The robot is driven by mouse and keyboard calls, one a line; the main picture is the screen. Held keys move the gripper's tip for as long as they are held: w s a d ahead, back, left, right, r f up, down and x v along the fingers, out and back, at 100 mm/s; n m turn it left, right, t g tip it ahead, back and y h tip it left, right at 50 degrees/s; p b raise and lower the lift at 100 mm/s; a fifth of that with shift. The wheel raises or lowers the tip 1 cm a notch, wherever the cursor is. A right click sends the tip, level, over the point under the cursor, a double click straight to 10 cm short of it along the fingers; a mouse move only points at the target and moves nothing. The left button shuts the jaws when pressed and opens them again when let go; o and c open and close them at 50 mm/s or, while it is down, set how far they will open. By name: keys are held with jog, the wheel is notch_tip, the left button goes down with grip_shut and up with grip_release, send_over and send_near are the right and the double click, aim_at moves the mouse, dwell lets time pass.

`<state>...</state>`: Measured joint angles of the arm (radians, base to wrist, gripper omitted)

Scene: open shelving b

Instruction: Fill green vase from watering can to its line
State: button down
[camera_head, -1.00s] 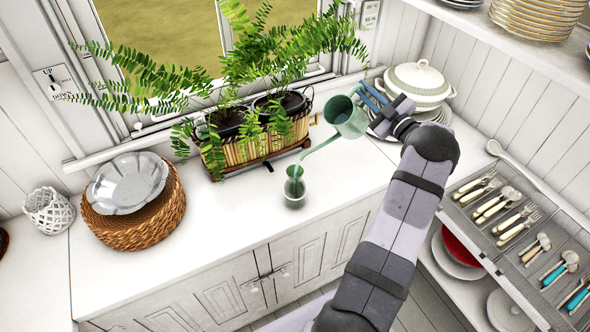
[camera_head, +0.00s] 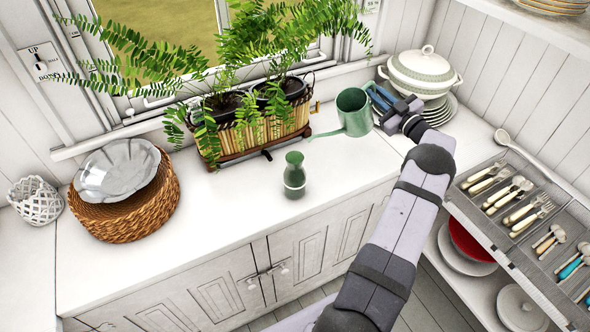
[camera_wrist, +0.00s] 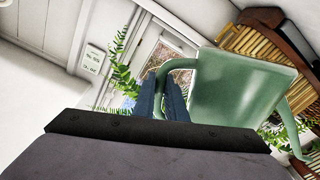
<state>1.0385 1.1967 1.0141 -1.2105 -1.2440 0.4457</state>
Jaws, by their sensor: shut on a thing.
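The green vase (camera_head: 294,172) stands upright on the white counter. A thin pale line shows low on its body; I cannot make out the water level inside. The green watering can (camera_head: 354,112) is upright, to the right of and behind the vase. Its spout points left and is apart from the vase. My gripper (camera_head: 377,98) is shut on the can's handle, at the can's right side. In the wrist view the blue fingers (camera_wrist: 163,96) close around the handle, beside the can's body (camera_wrist: 238,88). I cannot tell whether the can's base touches the counter.
A basket planter (camera_head: 255,133) with ferns stands behind the vase. A white tureen (camera_head: 422,72) on stacked plates is close to my gripper. A wicker basket (camera_head: 135,215) with a silver dish is at left. A cutlery tray (camera_head: 520,215) is at right. The counter (camera_head: 225,215) around the vase is clear.

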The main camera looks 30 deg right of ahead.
jog(key=shift+d+f, duration=0.2)
jog(key=shift+f, duration=0.15)
jog(key=shift+r, duration=0.2)
jog(key=shift+w+d+f+m+b, duration=0.1)
jog(key=shift+d+f+m+b, duration=0.15)
jog(key=shift+f+b, duration=0.3)
jog(key=shift+d+f+m+b, duration=0.15)
jog(key=shift+f+m+b, duration=0.2)
jog(key=shift+f, duration=0.4)
notch_tip(320, 180, down, 8)
jog(key=d+m+b, duration=0.2)
jog(key=m+b, duration=0.1)
jog(key=b, duration=0.3)
jog(key=shift+w+m+g+b, duration=0.3)
jog(key=shift+g+b, duration=0.1)
jog(key=shift+d, duration=0.1)
notch_tip(320, 180, up, 6)
jog(key=p, duration=0.3)
